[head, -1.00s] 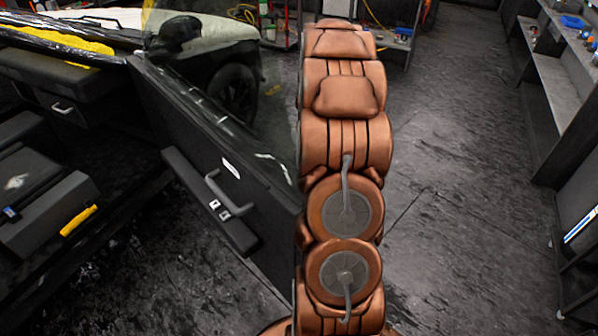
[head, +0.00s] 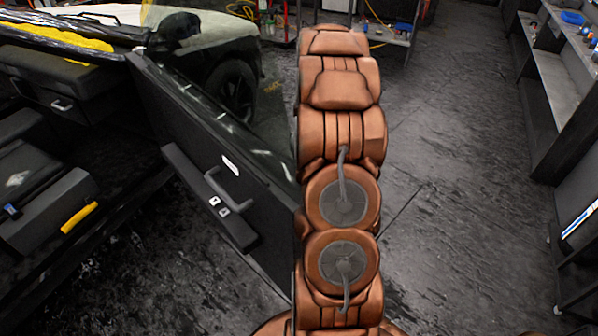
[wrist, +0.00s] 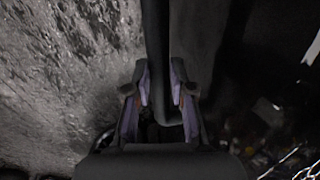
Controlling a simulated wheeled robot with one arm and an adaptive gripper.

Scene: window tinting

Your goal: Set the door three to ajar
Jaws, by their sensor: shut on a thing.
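An open dark car door (head: 180,110) stands left of my arm in the head view. I take it as door three, but no label shows. Its inner side faces me, with a grey pull handle (head: 228,187), an armrest (head: 190,175) with switches and a clear window. My copper arm hides its far right edge. My gripper is hidden in the head view. In the wrist view my gripper (wrist: 160,88) has its two fingers closed on a dark upright bar (wrist: 155,35). The bar looks like a door handle, but its full shape is too dark to tell.
The dark car interior (head: 60,150) with a yellow-handled seat part lies at the left. A workbench (head: 545,80) lines the right. The floor between arm and bench is clear.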

